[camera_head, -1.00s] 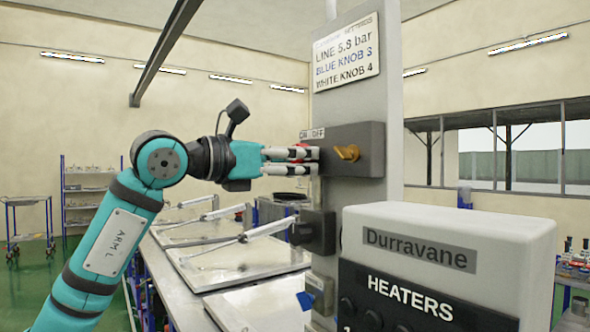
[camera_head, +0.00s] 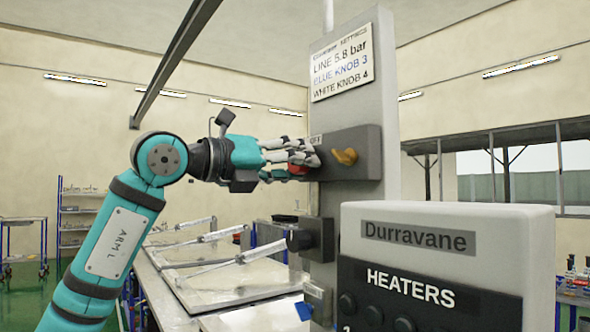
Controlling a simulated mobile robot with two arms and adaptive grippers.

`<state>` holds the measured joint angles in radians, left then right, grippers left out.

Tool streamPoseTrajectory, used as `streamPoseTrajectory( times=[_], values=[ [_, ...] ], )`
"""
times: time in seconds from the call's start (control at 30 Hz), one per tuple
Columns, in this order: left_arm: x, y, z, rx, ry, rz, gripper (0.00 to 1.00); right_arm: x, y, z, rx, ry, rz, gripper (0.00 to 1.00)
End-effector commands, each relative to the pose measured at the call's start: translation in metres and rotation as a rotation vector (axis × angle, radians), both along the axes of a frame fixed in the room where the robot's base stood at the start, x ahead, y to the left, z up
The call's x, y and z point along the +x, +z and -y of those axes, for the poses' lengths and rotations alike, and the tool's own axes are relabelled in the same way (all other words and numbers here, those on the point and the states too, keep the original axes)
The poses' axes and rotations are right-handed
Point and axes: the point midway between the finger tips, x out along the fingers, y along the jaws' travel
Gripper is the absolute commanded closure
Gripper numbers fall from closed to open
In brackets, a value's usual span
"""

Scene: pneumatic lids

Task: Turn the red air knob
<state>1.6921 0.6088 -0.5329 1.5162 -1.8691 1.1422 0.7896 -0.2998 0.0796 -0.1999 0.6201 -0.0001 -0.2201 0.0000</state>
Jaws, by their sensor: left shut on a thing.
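The red air knob (camera_head: 301,167) is on the left side of the dark grey valve box on the pillar; only small red patches show between the fingers. My left gripper (camera_head: 300,158) is shut on it, its fingers tilted and pointing right against the box. The valve box (camera_head: 368,140) has a yellow-orange handle (camera_head: 345,156) on its front. A label above the knob shows "OFF" (camera_head: 315,140); the rest of that label is hidden by the fingers. My right gripper is not in view.
A settings sign (camera_head: 341,62) is on the pillar above the box. The Durravane heater box (camera_head: 447,225) stands at front right. Flat metal lids (camera_head: 235,282) with pneumatic cylinders lie on the bench below my left arm.

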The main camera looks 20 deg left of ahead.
Motion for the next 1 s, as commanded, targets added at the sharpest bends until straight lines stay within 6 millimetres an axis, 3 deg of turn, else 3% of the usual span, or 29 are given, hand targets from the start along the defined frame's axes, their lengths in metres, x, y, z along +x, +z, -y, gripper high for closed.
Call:
streamPoseTrajectory(
  times=[0.57,0.6,0.7,0.8,1.0],
  values=[
    [-0.0007,0.0033,-0.0014,-0.033,0.002,-0.016,0.94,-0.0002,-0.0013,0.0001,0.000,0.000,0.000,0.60],
    [-0.0007,0.0033,-0.0014,-0.033,0.002,-0.016,0.61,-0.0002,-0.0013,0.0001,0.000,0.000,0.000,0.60],
    [-0.0006,0.0030,-0.0011,-0.032,0.002,-0.016,0.48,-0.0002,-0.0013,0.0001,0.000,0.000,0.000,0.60],
    [-0.0005,0.0022,-0.0008,-0.031,0.001,-0.017,0.38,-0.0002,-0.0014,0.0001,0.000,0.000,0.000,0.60],
    [-0.0004,0.0012,-0.0005,-0.029,0.001,-0.019,0.38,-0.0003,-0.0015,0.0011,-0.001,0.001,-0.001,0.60]
  ],
)
